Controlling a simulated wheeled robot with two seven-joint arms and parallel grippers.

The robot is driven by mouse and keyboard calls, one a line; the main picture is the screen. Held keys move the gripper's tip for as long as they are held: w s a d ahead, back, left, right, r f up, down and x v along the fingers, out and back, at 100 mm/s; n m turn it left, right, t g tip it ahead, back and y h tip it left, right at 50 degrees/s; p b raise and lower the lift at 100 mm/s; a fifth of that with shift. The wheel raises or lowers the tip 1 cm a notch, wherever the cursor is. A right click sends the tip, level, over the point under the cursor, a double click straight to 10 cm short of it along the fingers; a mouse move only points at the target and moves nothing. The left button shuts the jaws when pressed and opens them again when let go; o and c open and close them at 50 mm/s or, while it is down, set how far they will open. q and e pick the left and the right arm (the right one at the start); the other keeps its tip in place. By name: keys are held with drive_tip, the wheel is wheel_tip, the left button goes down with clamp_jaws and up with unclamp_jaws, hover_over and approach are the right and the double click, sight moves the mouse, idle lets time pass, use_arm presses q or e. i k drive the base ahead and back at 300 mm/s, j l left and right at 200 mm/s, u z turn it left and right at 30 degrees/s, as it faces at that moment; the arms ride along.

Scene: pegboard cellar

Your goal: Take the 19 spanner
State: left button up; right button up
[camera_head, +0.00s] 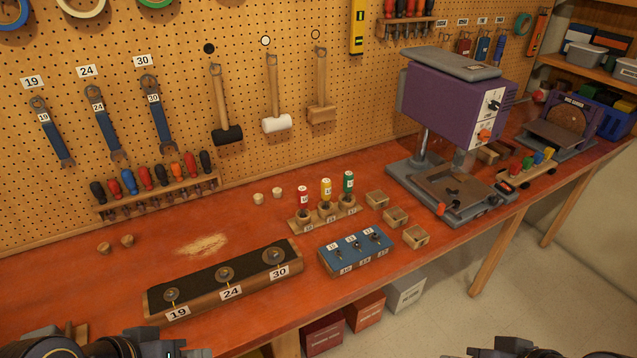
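The 19 spanner (53,135) is blue with a dark head and hangs on the pegboard at the far left, under a white label 19 (32,82). The 24 spanner (105,123) and the 30 spanner (158,112) hang to its right under their own labels. On the bench a dark tray (215,291) holds three round pieces over labels 19, 24 and 30. My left gripper (140,345) shows only partly at the bottom left, well below the spanners. My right gripper (545,354) is just visible at the bottom right. The fingertips of both are not clear.
A screwdriver rack (160,197) sits on the wall below the spanners. Three mallets, including a white one (275,123), hang to their right. A blue block (357,262) and small wooden boxes (395,218) stand mid-bench, with a purple drill press (455,95) behind. The bench's left part is mostly clear.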

sight(49, 126)
drive_tip(key=u, duration=1.5)
